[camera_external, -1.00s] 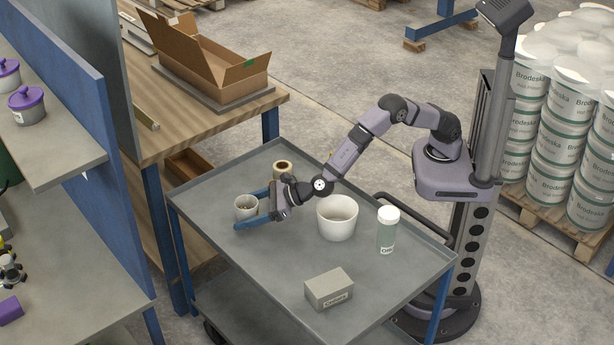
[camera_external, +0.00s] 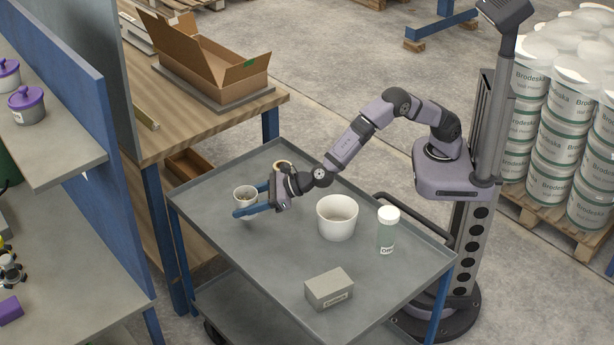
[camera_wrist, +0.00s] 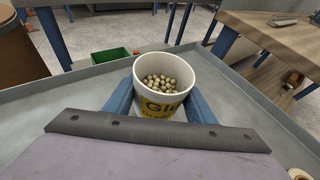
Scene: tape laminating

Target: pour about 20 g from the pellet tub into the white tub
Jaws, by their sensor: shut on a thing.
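The pellet tub (camera_external: 244,195) is a small white cup with a yellow label. In the wrist view the tub (camera_wrist: 150,108) is upright and holds many tan pellets (camera_wrist: 164,82). My gripper (camera_external: 252,200) is shut on it, one blue finger along each side. It is held at the left part of the grey cart, and seems raised a little above the top. The white tub (camera_external: 337,218) is larger and stands open on the cart to the right of my gripper. No pellets can be made out in it.
On the cart (camera_external: 225,237), a white-capped bottle (camera_external: 387,231) stands right of the white tub and a grey box (camera_external: 329,289) lies at the front. A tape roll (camera_external: 282,170) is behind my gripper, partly hidden. The cart's left front is clear.

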